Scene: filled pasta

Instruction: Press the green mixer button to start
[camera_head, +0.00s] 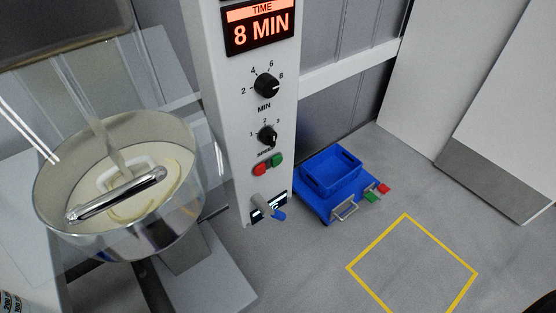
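The mixer's white control column (222,120) stands at the centre. Its green button (277,160) sits low on the panel, just right of the red button (260,169). Both are unobstructed. Above them are the speed knob (267,135), the minute knob (267,86) and a lit display (262,31) reading "TIME 8 MIN". Neither of my grippers is in view.
A yellow outlined square (376,289) marks clear floor in front. White panels (490,110) stand at right. A transparent guard (150,70) surrounds the bowl.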

